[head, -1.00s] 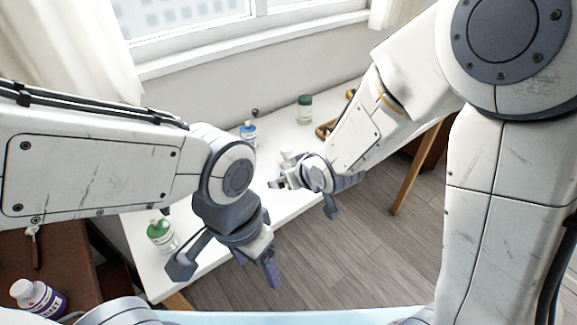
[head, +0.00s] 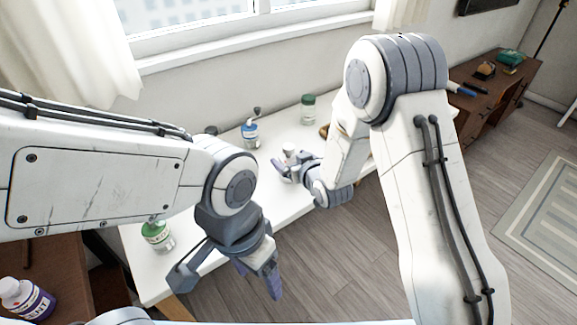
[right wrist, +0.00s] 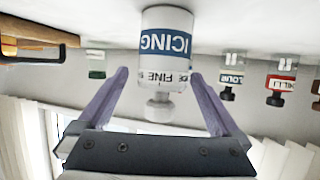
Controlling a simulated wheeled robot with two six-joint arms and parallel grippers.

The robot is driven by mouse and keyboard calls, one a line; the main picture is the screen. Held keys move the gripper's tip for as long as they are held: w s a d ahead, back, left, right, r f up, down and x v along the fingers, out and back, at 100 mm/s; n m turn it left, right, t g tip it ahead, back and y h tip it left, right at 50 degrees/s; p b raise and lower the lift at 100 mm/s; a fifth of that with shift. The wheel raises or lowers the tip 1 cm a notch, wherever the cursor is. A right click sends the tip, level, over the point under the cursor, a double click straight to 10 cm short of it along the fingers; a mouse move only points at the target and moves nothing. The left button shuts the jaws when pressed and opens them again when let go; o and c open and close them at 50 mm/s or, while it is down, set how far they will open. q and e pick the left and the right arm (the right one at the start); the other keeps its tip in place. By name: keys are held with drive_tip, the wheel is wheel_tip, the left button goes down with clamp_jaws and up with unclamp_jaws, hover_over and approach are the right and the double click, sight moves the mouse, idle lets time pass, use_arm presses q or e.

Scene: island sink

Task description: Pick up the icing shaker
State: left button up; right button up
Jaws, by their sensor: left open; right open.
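The icing shaker (right wrist: 166,45) is white with a blue ICING band and a pale cap. It appears upside down in the right wrist view, standing on the white table. My right gripper (right wrist: 160,78) is open, its two purple fingers to either side of the shaker's lower label and cap, with gaps showing. I cannot tell how deep the shaker is between them. In the head view my right gripper (head: 289,167) is low over the table and mostly hides the shaker. My left gripper (head: 226,276) is open and empty near the table's front edge.
A blue-labelled bottle (head: 250,133) and a green-lidded jar (head: 308,109) stand towards the window. Another green-lidded jar (head: 157,236) is at the table's near left. A purple-labelled bottle (head: 27,298) stands on the brown furniture at lower left. Small labelled jars (right wrist: 281,84) show beyond the shaker.

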drive_tip(key=x, duration=0.4)
drive_tip(key=shift+a+f, duration=0.15)
drive_tip(key=shift+f, duration=0.05)
drive_tip(key=c, duration=1.3)
drive_tip(key=shift+c, duration=0.8)
drive_tip(key=shift+r, duration=0.1)
drive_tip(key=shift+r, duration=0.1)
